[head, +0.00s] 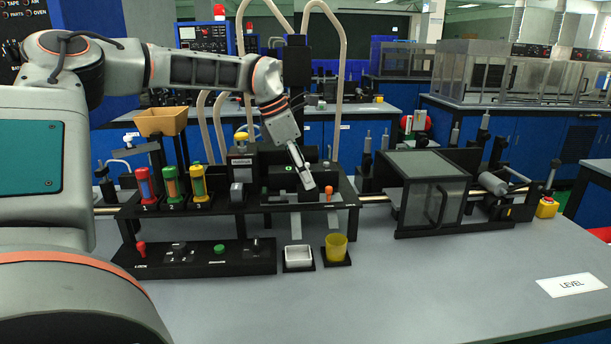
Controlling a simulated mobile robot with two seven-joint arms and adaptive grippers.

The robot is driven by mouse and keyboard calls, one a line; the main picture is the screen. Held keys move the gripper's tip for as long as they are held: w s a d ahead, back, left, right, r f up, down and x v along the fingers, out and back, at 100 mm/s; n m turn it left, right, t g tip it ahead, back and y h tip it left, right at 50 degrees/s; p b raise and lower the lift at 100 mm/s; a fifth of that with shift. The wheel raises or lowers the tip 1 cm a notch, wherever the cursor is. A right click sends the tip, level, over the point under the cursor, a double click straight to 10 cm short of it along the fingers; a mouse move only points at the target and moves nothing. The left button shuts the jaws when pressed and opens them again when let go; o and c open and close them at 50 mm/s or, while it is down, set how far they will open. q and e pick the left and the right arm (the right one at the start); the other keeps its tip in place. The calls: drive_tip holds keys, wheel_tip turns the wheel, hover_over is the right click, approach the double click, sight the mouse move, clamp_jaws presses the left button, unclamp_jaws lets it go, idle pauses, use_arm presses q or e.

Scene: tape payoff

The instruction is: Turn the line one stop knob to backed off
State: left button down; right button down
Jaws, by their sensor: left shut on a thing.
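My left gripper (304,178) reaches down from the upper left onto the black machine deck (345,199). Its fingers are shut at the front of the deck, above the left of two pale chutes. They are closed on a small part, which fits the line one stop knob; the fingers hide it, so its setting cannot be read. A small orange knob (329,192) stands just right of the fingertips, apart from them, above the right chute. My right gripper is not in view.
Coloured cylinders (172,187) numbered 1 to 3 stand left on the deck. A control panel (200,260), a white tray (298,256) and a yellow cup (336,246) sit in front. A clear-sided box (430,200) stands right. The front bench is mostly clear around the LEVEL card (571,285).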

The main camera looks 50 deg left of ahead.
use_arm(q)
drive_tip(key=shift+f+n, duration=0.1)
drive_tip(key=shift+n, duration=0.5)
drive_tip(key=shift+n+y+b, duration=0.5)
drive_tip(key=shift+n+b, duration=0.05)
drive_tip(key=shift+n, duration=0.15)
drive_tip(key=n+b, duration=0.1)
drive_tip(key=n, duration=0.1)
drive_tip(key=shift+d+f+n+t+y, duration=0.1)
drive_tip(key=shift+n+t+y, duration=0.2)
drive_tip(key=shift+t+y, duration=0.1)
drive_tip(key=shift+d+n+y+b, duration=0.1)
drive_tip(key=shift+n+y+b, duration=0.55)
drive_tip(key=shift+n, duration=0.55)
drive_tip(key=shift+n+b, duration=0.3)
drive_tip(key=shift+n, duration=0.2)
drive_tip(key=shift+r, duration=0.2)
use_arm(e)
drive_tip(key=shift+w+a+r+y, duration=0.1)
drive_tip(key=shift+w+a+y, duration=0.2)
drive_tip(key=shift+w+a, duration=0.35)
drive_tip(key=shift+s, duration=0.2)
use_arm(q)
drive_tip(key=c, duration=1.8)
unclamp_jaws()
